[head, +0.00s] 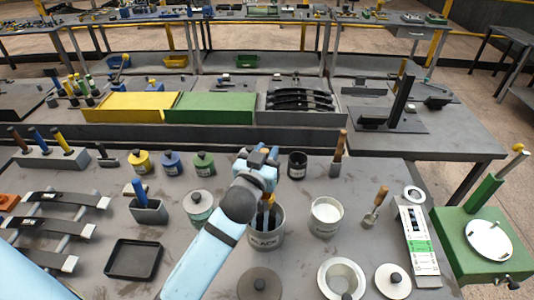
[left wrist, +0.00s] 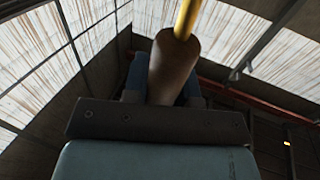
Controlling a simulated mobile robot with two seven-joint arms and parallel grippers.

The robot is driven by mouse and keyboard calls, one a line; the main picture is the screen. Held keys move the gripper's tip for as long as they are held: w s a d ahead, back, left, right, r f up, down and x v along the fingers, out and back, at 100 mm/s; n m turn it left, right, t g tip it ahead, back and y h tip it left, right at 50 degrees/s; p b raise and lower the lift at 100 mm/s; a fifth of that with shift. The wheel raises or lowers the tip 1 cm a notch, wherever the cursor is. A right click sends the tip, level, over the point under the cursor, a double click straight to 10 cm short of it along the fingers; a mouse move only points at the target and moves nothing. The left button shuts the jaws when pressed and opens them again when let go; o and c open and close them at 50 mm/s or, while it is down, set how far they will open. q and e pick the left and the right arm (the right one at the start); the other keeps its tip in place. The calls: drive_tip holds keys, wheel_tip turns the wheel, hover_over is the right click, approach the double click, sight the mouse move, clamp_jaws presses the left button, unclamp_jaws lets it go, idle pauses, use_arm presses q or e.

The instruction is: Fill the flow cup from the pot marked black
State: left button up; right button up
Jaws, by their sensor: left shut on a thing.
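The pot marked black (head: 265,240) stands open on the near bench, and its label reads BLACK. My left gripper (head: 262,158) is above this pot, shut on a brown handle. In the left wrist view the handle (left wrist: 175,62) sits between the blue fingers, with a yellow rod (left wrist: 187,18) running from it. In the head view a thin tool part reaches down into the pot; its lower end is hidden. A pale wide-rimmed cup (head: 342,271), apparently the flow cup, stands at the front, right of the pot. My right gripper is not seen.
An open pot of white (head: 326,217) stands just right of the black pot. Two lids (head: 259,284) (head: 393,280) lie near the front edge. A lidded teal pot (head: 199,207) and black tray (head: 133,259) are left.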

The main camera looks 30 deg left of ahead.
use_arm(q)
wheel_tip(320, 180, down, 5)
drive_tip(key=b, duration=0.4)
drive_tip(key=shift+r, duration=0.1)
wheel_tip(320, 180, down, 4)
drive_tip(key=b, duration=0.3)
drive_tip(key=shift+f+b, duration=0.2)
drive_tip(key=shift+b, duration=0.15)
wheel_tip(320, 180, down, 4)
drive_tip(key=b, duration=0.2)
drive_tip(key=shift+r+b, duration=0.15)
drive_tip(key=shift+b, duration=0.2)
drive_tip(key=shift+s+f+b, duration=0.1)
drive_tip(key=shift+f+b, duration=0.3)
drive_tip(key=shift+f, duration=0.4)
